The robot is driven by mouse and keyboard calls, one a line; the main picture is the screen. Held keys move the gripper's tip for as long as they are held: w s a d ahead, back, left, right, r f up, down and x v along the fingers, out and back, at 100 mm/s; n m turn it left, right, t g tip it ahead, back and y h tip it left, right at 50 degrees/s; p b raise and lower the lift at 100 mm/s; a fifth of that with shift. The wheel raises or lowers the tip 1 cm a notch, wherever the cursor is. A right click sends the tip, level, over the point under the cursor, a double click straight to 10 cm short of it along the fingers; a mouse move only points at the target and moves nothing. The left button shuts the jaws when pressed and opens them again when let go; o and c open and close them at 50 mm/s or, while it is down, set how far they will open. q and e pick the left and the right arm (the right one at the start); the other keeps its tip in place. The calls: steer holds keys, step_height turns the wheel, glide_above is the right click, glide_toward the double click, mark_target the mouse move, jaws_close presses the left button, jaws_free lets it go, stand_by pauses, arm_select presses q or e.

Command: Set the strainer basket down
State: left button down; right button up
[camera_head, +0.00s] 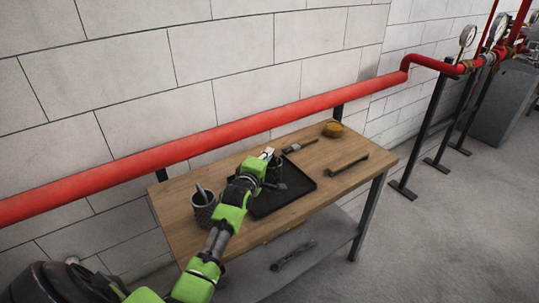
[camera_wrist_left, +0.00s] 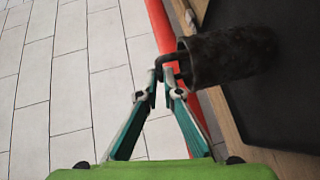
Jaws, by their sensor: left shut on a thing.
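The strainer basket (camera_wrist_left: 228,55) is a dark, rough-walled cylinder with a thin hooked handle. My left gripper (camera_wrist_left: 167,78) is shut on that handle at the basket's end. In the head view the basket (camera_head: 275,171) is partly hidden by my left gripper (camera_head: 266,155). It shows over the rear left part of the black tray (camera_head: 290,203). The tray also shows in the left wrist view (camera_wrist_left: 285,115). I cannot tell whether the basket touches the tray. My right gripper is not in view.
The tray lies on a wooden workbench (camera_head: 178,222). A dark mesh cup (camera_head: 203,212) holding a tool stands left of it. A brush (camera_head: 300,146), a yellowish round item (camera_head: 333,129) and a dark bar (camera_head: 347,164) lie behind and right. A red pipe (camera_head: 240,127) runs along the wall.

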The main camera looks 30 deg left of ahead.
arm_select(q)
steer(key=c, duration=2.2)
jaws_free()
steer(key=shift+s, duration=0.4)
steer(key=shift+r, duration=0.25)
steer(key=shift+s+d, duration=0.2)
steer(key=v, duration=1.1)
steer(key=shift+s+b, duration=0.15)
steer(key=shift+b, duration=0.15)
